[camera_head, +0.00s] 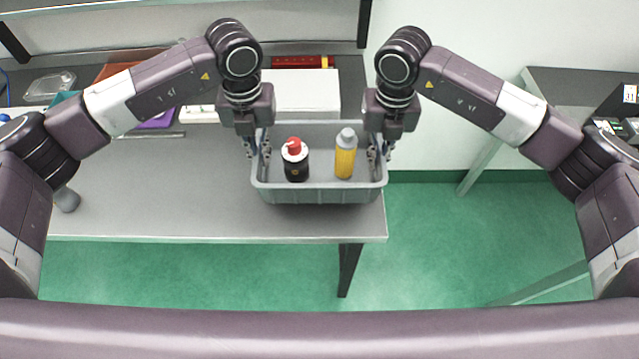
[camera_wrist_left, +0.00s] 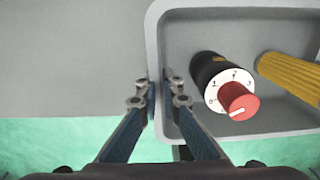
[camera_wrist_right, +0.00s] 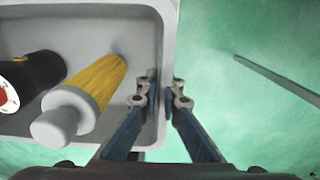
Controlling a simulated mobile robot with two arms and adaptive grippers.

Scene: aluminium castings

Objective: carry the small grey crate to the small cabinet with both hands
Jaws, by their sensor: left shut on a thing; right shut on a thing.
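The small grey crate (camera_head: 318,194) is at the right end of the grey table, and its right side reaches the table's edge. Inside stand a black bottle with a red and white dial top (camera_head: 295,160) and a yellow bottle with a grey cap (camera_head: 345,155). My left gripper (camera_wrist_left: 158,95) is shut on the crate's left wall. My right gripper (camera_wrist_right: 160,95) is shut on the crate's right wall, with green floor below it. I cannot tell whether the crate touches the table. The small cabinet cannot be made out for certain.
The table (camera_head: 160,200) is bare left of the crate. A white box (camera_head: 302,90) and a red case (camera_head: 298,62) lie behind it. Another table (camera_head: 570,85) stands at the right with dark items on it. Green floor (camera_head: 440,225) lies open between the tables.

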